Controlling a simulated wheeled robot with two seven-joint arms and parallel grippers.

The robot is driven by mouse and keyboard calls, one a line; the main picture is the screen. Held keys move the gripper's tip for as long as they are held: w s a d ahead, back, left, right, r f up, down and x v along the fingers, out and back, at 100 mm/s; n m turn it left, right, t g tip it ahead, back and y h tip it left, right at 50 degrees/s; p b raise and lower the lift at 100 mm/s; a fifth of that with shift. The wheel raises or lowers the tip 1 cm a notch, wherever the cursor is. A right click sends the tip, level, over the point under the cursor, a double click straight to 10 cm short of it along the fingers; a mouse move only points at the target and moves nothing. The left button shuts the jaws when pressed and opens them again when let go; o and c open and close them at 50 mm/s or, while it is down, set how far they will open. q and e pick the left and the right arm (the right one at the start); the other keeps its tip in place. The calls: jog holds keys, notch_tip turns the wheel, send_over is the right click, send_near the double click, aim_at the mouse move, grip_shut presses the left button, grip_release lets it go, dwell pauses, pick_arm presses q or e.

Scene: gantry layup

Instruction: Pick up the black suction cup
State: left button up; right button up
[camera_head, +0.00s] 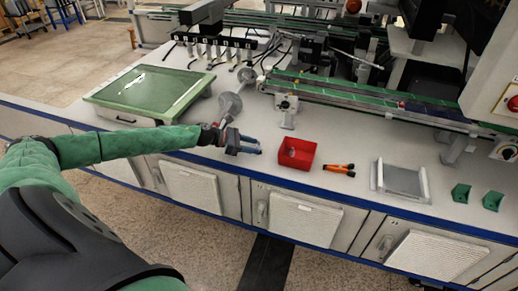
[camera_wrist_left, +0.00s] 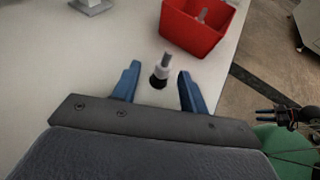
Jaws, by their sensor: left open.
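In the left wrist view, a small suction cup (camera_wrist_left: 159,75) with a black foot, pale collar and grey stem stands upright on the white table. It lies between and just beyond the blue fingertips of my left gripper (camera_wrist_left: 160,75), which is open and empty. In the head view my left gripper (camera_head: 250,143) is low over the table, left of the red bin, and I cannot make out the cup there. My right gripper (camera_wrist_left: 265,116) shows small at the right edge of the wrist view, over the floor; its opening is unclear.
The red bin (camera_head: 311,155) stands close to the right of my left gripper, with a grey item inside. Orange-handled pliers (camera_head: 338,169), a grey tray (camera_head: 400,181) and green blocks (camera_head: 461,194) lie farther right. A green-topped panel (camera_head: 150,92) is at left. The table's blue front edge is near.

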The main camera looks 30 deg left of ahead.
aim_at(259, 148)
pick_arm(q)
jog(key=shift+x, duration=1.7)
jog(key=shift+s, duration=0.1)
grip_shut()
